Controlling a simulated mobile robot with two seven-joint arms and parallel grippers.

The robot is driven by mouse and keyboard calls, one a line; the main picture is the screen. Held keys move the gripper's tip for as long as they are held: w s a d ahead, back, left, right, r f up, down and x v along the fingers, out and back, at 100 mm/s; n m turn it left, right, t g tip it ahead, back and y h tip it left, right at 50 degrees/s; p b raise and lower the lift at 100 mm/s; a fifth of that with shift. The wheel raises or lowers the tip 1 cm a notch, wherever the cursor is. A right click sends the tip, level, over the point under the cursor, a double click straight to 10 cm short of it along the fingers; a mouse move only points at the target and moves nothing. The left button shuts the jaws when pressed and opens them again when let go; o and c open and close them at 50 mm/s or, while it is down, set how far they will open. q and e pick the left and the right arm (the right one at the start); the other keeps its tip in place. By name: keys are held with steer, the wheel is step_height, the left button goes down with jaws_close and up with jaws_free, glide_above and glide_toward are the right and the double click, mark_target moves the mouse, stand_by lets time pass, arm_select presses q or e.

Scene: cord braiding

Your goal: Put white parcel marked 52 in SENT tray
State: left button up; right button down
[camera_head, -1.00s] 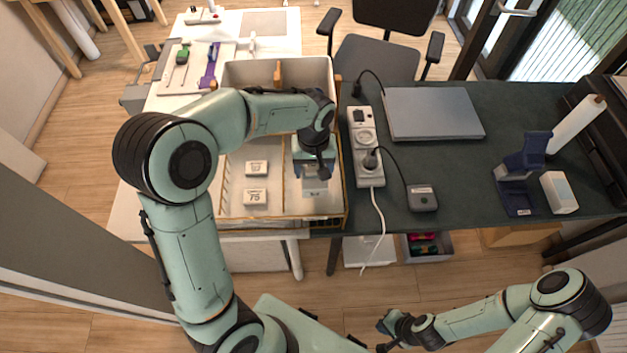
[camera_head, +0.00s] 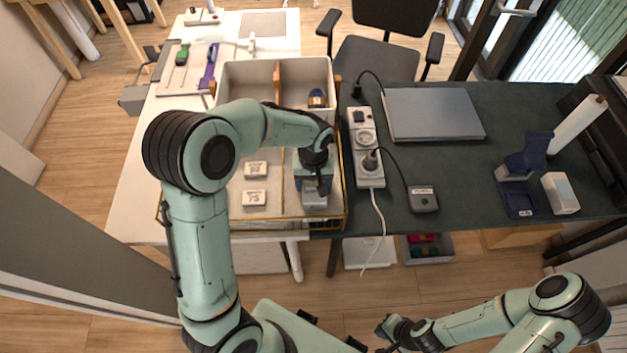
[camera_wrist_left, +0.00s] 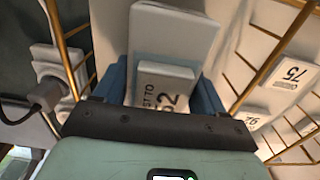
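The white parcel marked 52 (camera_wrist_left: 163,88) is between the blue fingers of my left gripper (camera_wrist_left: 163,92), its label facing the left wrist camera. The fingers press close on both its sides. In the head view my left gripper (camera_head: 313,184) is over the right compartment of the wire-edged organiser (camera_head: 345,190), with the parcel (camera_head: 314,199) at its tip. The gap below the parcel cannot be judged. No SENT lettering is readable. My right gripper (camera_head: 384,338) is low near the bottom edge, away from the desks; its fingers are too small to read.
Two more parcels, one marked 75 (camera_head: 254,198) and another (camera_head: 255,169), lie in the compartment to the left. A power strip (camera_head: 366,150) with plugs and cable stands just right of the organiser. A laptop (camera_head: 432,113) lies further right.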

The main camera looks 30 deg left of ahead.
arm_select(q)
steer(key=o, duration=0.4)
steer(key=shift+s, duration=0.1)
steer(key=shift+c, duration=0.2)
steer(key=shift+r, duration=0.2)
step_height(320, 180, up, 12)
steer(key=shift+r+p, duration=0.1)
steer(key=shift+p, duration=0.55)
arm_select(e)
steer(key=shift+w+r, duration=0.75)
steer(key=shift+r, duration=0.1)
